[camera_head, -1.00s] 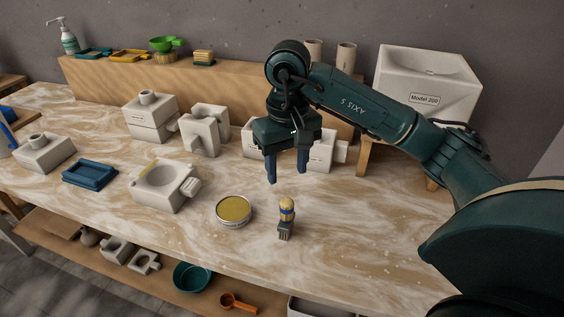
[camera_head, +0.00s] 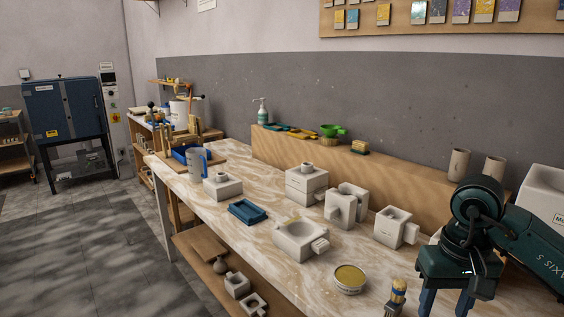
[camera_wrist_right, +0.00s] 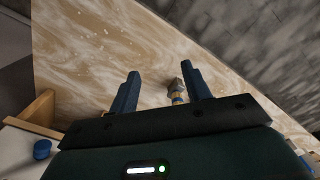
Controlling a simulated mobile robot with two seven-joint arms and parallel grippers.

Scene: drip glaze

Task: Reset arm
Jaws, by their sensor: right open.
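My right gripper (camera_head: 445,302) is open at the lower right of the head view, over the front of the marbled table (camera_head: 262,243); its fingertips run to the picture's bottom edge. In the right wrist view the two fingers of the right gripper (camera_wrist_right: 162,88) stand apart with nothing held. A brush (camera_head: 397,296) with a pale and blue handle is left of the gripper on the table. It also shows between and beyond the fingers in the right wrist view (camera_wrist_right: 178,92), apart from them. My left gripper is not in view.
A round tin (camera_head: 349,278) with yellow contents stands left of the brush. Several white plaster moulds (camera_head: 300,240) and a blue tray (camera_head: 247,211) stand farther left. A wooden ledge (camera_head: 290,165) runs along the back. A blue kiln (camera_head: 66,127) stands far left.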

